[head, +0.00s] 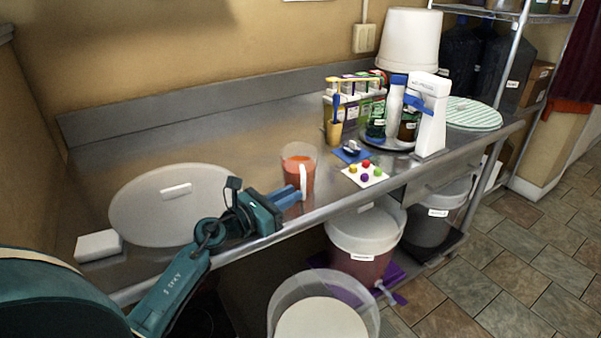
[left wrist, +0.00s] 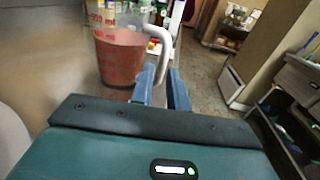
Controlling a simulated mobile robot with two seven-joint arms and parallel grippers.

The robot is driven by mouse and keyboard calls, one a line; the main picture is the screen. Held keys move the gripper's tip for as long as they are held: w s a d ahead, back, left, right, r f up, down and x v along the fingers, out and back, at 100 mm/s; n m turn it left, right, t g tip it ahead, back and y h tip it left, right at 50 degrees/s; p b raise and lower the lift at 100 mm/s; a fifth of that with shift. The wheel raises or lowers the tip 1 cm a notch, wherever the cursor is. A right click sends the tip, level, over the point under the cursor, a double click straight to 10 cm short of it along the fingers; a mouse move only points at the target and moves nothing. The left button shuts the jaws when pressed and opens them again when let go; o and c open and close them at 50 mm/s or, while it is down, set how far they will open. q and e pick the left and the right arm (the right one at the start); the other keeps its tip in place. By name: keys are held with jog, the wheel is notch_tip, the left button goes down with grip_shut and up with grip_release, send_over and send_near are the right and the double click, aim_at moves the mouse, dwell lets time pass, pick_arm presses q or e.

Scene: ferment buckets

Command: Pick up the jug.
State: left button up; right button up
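The jug (head: 297,167) is a clear measuring jug with red-orange liquid and a pale handle. It stands upright near the front edge of the steel table (head: 235,125). In the left wrist view the jug (left wrist: 120,55) is at upper left, with red markings on its wall. My left gripper (head: 297,193) is at the handle, its blue fingers on either side of it. In the left wrist view the fingers (left wrist: 162,88) close in against the handle with little or no gap. My right gripper is not in view.
A large round pale lid (head: 150,215) and a white block (head: 98,246) lie left of the jug. A white card with coloured balls (head: 365,173), a blue pad and a white dispenser (head: 433,115) stand to the right. Buckets (head: 365,240) sit below the table's front edge.

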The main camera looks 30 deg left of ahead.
pick_arm(q)
jog(key=x, duration=0.6)
jog(key=shift+w+d+f+p, duration=0.1)
jog(key=shift+w+d+p, duration=0.15)
jog(key=shift+p, duration=0.05)
grip_shut()
